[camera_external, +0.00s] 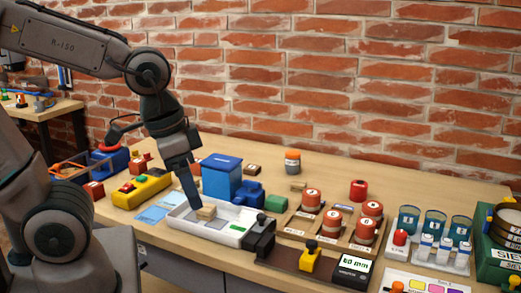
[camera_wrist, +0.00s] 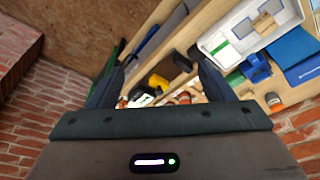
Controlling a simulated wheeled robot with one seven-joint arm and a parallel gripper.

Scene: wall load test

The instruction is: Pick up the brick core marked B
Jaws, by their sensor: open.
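Several red-brown brick cores stand on wooden trays right of centre on the table: one at the back left (camera_external: 312,199), one at the front left (camera_external: 332,223), one at the back right (camera_external: 373,209) and one at the front right (camera_external: 365,231). They carry pale top labels, but I cannot read which one is B. My gripper (camera_external: 196,205) hangs down over the white tray, left of the cores, and holds nothing. In the wrist view my gripper (camera_wrist: 160,78) has its fingers wide apart. Small reddish cores (camera_wrist: 184,97) show between the fingers, partly hidden.
A white tray (camera_external: 178,211) with a tan block (camera_external: 206,213) lies under my gripper. A black-and-yellow tool (camera_external: 310,259) and display (camera_external: 352,270) lie in front. Blue-rimmed glasses (camera_external: 435,222) stand right.

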